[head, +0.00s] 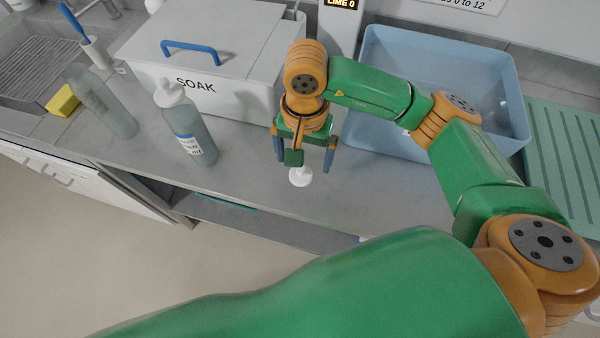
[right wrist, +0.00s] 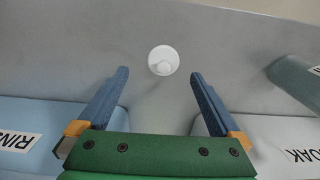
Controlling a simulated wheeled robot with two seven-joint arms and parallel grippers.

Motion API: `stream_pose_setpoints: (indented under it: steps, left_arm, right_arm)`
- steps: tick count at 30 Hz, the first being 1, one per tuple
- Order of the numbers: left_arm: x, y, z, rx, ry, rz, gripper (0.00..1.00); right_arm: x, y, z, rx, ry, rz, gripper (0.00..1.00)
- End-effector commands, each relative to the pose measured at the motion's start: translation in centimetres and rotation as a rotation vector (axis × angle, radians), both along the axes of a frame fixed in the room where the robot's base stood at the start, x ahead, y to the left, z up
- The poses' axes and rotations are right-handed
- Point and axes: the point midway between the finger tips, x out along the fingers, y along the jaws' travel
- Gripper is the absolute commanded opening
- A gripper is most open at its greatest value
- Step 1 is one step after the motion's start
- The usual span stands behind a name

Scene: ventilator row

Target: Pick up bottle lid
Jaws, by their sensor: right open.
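The bottle lid is a small white round piece (head: 300,176) lying on the grey counter, near its front edge in the head view. In the right wrist view the lid (right wrist: 163,60) shows as a white disc with a small raised knob, just beyond the fingertips and roughly midway between them. My right gripper (head: 305,160) points down above the lid, its blue fingers (right wrist: 158,75) apart and empty. A bottle without a lid (head: 102,103) stands at the left, and a bottle with a white lid (head: 190,125) stands nearer the gripper. My left gripper is not in view.
A white box marked SOAK (head: 225,100) with a blue handle stands behind the lid. A blue tub (head: 500,110) stands to the right, with a green ribbed mat (head: 565,160) beyond. A yellow sponge (head: 63,100) lies at the left. Counter around the lid is clear.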

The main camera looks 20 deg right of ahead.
Motion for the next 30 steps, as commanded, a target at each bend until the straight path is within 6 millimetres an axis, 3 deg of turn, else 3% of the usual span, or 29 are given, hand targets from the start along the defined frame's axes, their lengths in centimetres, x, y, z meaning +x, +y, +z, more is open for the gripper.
stream_pose_setpoints:
  steps: [5,9,16,25,30]
  left_arm:
    - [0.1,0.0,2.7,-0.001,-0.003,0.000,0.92]
    - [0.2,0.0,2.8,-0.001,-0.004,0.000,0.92]
    - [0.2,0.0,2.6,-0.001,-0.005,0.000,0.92]
    - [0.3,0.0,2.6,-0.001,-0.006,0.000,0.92]
    - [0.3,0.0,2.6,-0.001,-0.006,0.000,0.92]
  right_arm:
    - [0.4,0.4,-2.6,-0.002,0.008,-0.002,1.00]
    - [0.6,0.4,-5.0,-0.001,0.004,0.000,1.00]
    - [0.6,0.4,-5.4,-0.001,-0.001,0.001,0.97]
    - [0.6,0.4,-5.3,0.000,0.000,0.001,0.16]
    - [0.6,0.4,-5.3,0.000,0.000,0.000,0.12]
